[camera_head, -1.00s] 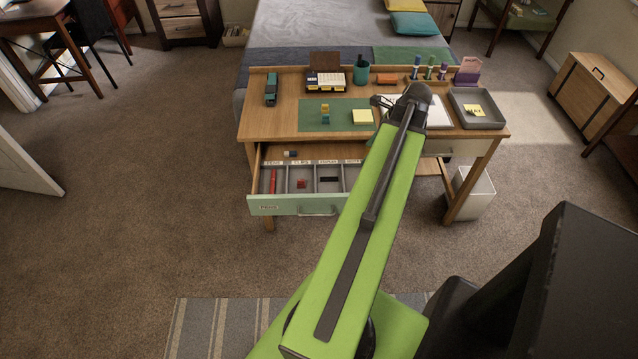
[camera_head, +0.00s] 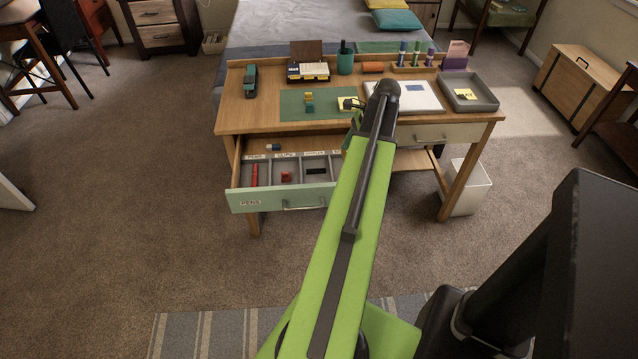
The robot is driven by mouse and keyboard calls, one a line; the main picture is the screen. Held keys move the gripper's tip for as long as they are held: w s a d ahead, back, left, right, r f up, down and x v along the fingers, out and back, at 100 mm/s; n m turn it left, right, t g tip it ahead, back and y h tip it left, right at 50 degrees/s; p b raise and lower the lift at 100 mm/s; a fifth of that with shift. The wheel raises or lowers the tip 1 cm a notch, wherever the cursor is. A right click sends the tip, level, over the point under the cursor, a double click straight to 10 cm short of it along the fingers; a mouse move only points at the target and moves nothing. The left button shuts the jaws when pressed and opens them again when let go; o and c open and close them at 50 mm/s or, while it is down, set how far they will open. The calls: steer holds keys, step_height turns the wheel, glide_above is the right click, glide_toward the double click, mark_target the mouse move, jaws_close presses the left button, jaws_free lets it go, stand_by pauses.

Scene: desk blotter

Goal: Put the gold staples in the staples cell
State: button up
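A small gold-yellow block (camera_head: 308,96), which looks like the gold staples, stands on the green blotter (camera_head: 290,104) on the desk, with a small teal piece (camera_head: 309,107) close in front of it. The open drawer (camera_head: 282,199) below has labelled cells. The third cell (camera_head: 315,177), whose small label seems to read staples, has a dark strip (camera_head: 315,170) in it. My gripper (camera_head: 350,103) is small and dark at the arm's far end, over the blotter's right edge, to the right of the gold block and apart from it. Its finger opening cannot be made out.
A red pen (camera_head: 255,174) and a red piece (camera_head: 286,176) lie in the left cells. My arm hides the drawer's right end. A stapler-like green thing (camera_head: 250,80), a cup (camera_head: 345,62), a white pad (camera_head: 410,97) and a grey tray (camera_head: 470,103) stand around the blotter.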

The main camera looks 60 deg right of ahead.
steer(key=w+a+f+b, duration=0.2)
steer(key=a, duration=0.1)
steer(key=w+a+f+b, duration=0.2)
steer(key=w+a+f, duration=0.1)
steer(key=shift+w+a+f, duration=0.1)
steer(key=shift+w+f, duration=0.2)
steer(key=shift+w, duration=0.05)
steer(key=shift+w+a+f, duration=0.1)
steer(key=shift+w+a, duration=0.2)
steer(key=shift+w, duration=0.1)
step_height(320, 180, down, 4)
steer(key=b, duration=0.5)
steer(key=shift+f, duration=0.2)
steer(key=o, duration=1.1)
steer(key=shift+r, duration=0.1)
steer(key=shift+c, duration=0.2)
steer(key=shift+r, duration=0.1)
